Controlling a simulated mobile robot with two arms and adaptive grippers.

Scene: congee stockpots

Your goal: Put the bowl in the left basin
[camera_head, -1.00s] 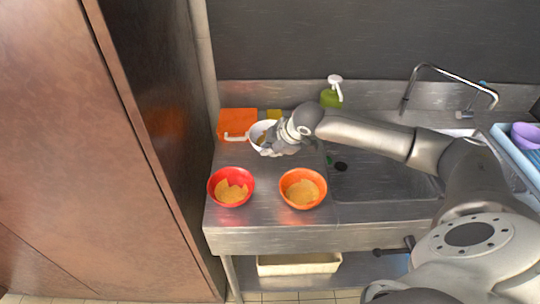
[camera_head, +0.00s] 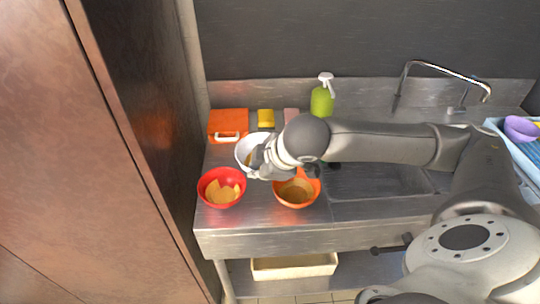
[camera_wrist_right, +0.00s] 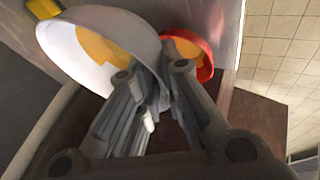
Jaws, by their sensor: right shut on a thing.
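A white bowl (camera_head: 242,150) with yellowish contents is at the left part of the steel counter in the head view. My right gripper (camera_head: 262,162) is shut on its near right rim. The bowl looks raised a little above the counter. In the right wrist view the white bowl (camera_wrist_right: 75,50) looks tilted, with its rim between the fingers (camera_wrist_right: 148,95). The left basin (camera_head: 372,182) is to the right of the bowls, partly hidden under my right arm. My left gripper is not in view.
A red bowl (camera_head: 208,197) and an orange bowl (camera_head: 297,204), both with yellowish contents, stand at the counter's front left. An orange box (camera_head: 228,122), a yellow sponge (camera_head: 266,118) and a green soap bottle (camera_head: 321,102) stand behind. A faucet (camera_head: 405,85) rises behind the sink.

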